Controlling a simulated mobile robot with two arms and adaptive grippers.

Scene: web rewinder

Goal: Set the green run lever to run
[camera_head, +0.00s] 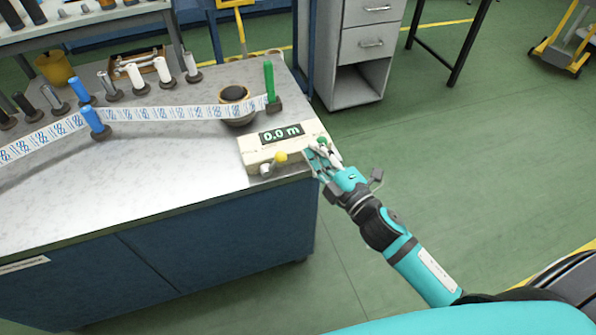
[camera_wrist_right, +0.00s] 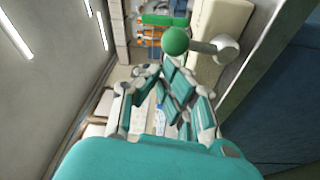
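The green run lever has a round green knob; in the head view the knob (camera_head: 322,142) is partly hidden behind my right gripper, at the right end of the cream control box (camera_head: 262,151). In the right wrist view the green knob (camera_wrist_right: 176,41) sits on a pale, roughly level shaft coming from the right. My right gripper (camera_head: 314,160) is beside this end of the box. In the right wrist view its fingers (camera_wrist_right: 160,72) are apart and look empty, with the knob just beyond the tips. Contact cannot be told. My left gripper is not in view.
Open green floor (camera_head: 440,170) lies right of the bench.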

